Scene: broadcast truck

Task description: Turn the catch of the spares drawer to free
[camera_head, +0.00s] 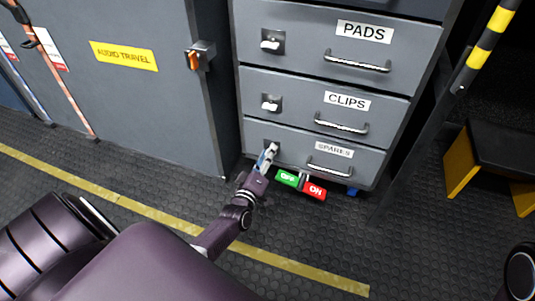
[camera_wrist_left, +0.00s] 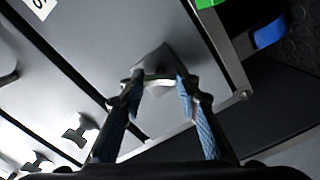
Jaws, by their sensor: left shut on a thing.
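The spares drawer (camera_head: 300,150) is the lowest drawer of the grey cabinet, labelled SPARES. Its catch (camera_head: 272,147) is at the drawer's left side, mostly hidden by my left gripper (camera_head: 267,158). In the left wrist view the catch (camera_wrist_left: 156,68) shows between the fingertips of my left gripper (camera_wrist_left: 159,85). The gripper is shut on it, with a blue-padded finger on either side. How far the catch is turned cannot be told. My right gripper is not in view.
Above are the CLIPS drawer (camera_head: 300,98) and PADS drawer (camera_head: 300,30), each with a white-levered catch and bar handle. A green OFF and red ON sign (camera_head: 302,185) sits below the spares drawer. A grey door (camera_head: 130,90) with an orange-handled latch stands left. A black-and-yellow step (camera_head: 490,160) stands right.

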